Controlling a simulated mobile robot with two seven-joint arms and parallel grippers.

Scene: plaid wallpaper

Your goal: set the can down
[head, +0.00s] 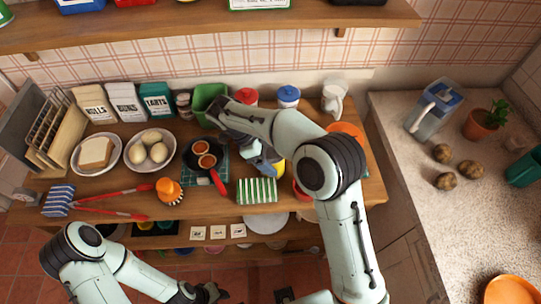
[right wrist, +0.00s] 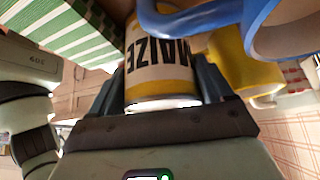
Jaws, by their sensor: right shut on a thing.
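The can (right wrist: 160,55), white and yellow with "MAIZE" in dark letters, sits between the fingers of my right gripper (right wrist: 165,90) in the right wrist view. The fingers are shut on its sides. In the head view my right gripper (head: 262,160) is low over the middle of the wooden shelf top (head: 135,190), and the arm and hand hide most of the can. I cannot tell whether its base touches the wood. My left gripper (head: 208,293) is low at the bottom of the head view, apart from everything on the shelf; its jaws are unclear.
A green-striped box (head: 257,191) stands just in front of my right gripper. A pan with a red handle (head: 217,181) is to its left. A blue handle (right wrist: 165,22) and a yellow thing (right wrist: 245,70) are close by the can. Red-lidded and blue-lidded jars (head: 288,97) stand behind.

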